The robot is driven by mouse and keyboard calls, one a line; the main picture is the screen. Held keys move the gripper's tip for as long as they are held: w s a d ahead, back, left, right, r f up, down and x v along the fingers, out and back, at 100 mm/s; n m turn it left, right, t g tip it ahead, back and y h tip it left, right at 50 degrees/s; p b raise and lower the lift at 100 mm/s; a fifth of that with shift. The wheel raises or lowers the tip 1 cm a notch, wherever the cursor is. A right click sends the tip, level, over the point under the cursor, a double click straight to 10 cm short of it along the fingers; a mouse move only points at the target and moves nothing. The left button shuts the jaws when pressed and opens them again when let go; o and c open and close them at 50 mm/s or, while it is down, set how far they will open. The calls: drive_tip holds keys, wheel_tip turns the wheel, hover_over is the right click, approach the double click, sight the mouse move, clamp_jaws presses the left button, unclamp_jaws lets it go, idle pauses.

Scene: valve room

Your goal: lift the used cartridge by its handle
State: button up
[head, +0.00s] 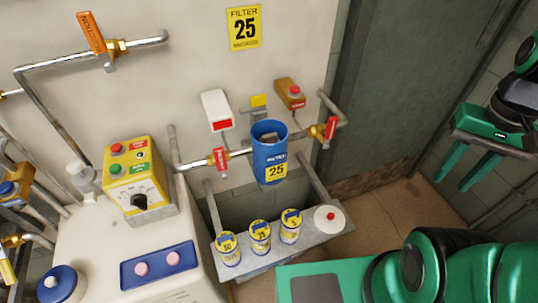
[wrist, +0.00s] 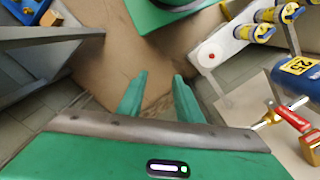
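The blue filter housing (head: 262,158), marked 25, stands open at the top on the pipe by the wall. The housing also shows at the right edge of the wrist view (wrist: 296,82). My gripper (head: 457,190) is at the far right of the head view, well away from the housing. Its two green fingers are apart with nothing between them, as the wrist view also shows (wrist: 159,76).
A grey shelf (head: 275,246) below the housing holds several yellow-and-blue cartridges (head: 260,237) and a white disc with a red knob (head: 329,219). Red-handled valves (head: 220,159) (head: 330,129) flank the housing. A yellow control box (head: 138,178) stands left. Open floor (head: 385,215) lies right.

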drive_tip(key=m+g+y, duration=0.1)
drive_tip(key=m+y, duration=0.3)
drive_tip(key=m, duration=0.4)
approach(270, 134)
drive_tip(key=x, duration=0.2)
drive_tip(key=shift+w+a+f, duration=0.1)
drive_tip(key=shift+a+f, duration=0.15)
drive_tip(key=shift+x, duration=2.9)
drive_tip(key=shift+d, duration=0.15)
